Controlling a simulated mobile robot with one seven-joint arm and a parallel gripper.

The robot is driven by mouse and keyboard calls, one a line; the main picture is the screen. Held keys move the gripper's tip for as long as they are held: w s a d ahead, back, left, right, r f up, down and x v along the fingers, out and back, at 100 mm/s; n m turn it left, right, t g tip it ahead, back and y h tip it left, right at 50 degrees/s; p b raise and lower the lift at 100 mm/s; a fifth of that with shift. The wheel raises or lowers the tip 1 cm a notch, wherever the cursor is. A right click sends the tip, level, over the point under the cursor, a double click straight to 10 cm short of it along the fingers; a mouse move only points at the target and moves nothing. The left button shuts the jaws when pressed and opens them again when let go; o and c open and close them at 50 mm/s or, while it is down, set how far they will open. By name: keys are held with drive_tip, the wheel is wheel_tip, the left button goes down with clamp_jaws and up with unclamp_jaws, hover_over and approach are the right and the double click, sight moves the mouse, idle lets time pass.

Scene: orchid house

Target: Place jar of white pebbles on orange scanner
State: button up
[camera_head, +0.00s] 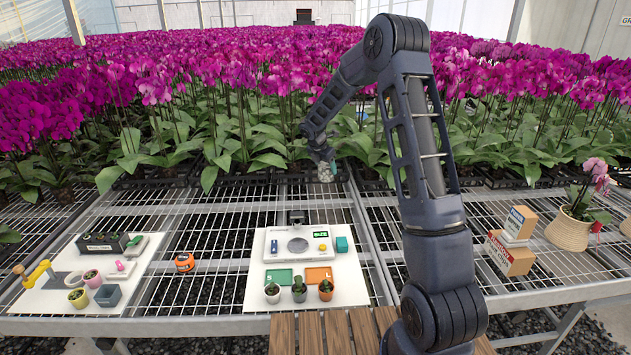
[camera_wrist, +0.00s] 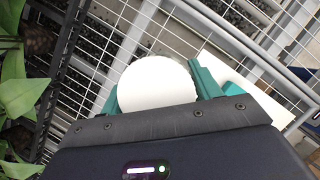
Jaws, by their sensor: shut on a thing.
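The jar of white pebbles (camera_head: 325,173) is held in my gripper (camera_head: 324,160), above the wire bench at the edge of the orchid rows. In the wrist view its round white lid (camera_wrist: 157,82) sits between the teal fingers of my gripper (camera_wrist: 155,90); the pebbles are hidden there. A small orange device with a dark face (camera_head: 184,262), which looks like the orange scanner, rests on the bench mesh at the left, well apart from my gripper. It is too small to make out in detail.
A white board (camera_head: 256,293) carries a scale (camera_head: 297,246), green and orange pads and several small pots. Another board (camera_head: 40,297) at the left holds pots and tools. Boxes (camera_head: 510,258) and a potted orchid (camera_head: 568,230) stand right. Bare mesh surrounds the orange device.

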drive_tip(key=shift+r, duration=0.35)
drive_tip(key=shift+a, duration=0.15)
drive_tip(key=s+a+n+y, duration=0.25)
drive_tip(key=a+n, duration=0.25)
drive_tip(key=a, duration=1.1)
wheel_tip(320, 180, up, 5)
drive_tip(key=n+y, duration=0.4)
drive_tip(key=n, duration=0.9)
hover_over(183, 257)
wheel_tip(183, 257, down, 20)
drive_tip(key=shift+r, duration=0.15)
drive_tip(key=o, duration=1.3)
drive_tip(key=shift+c, duration=0.2)
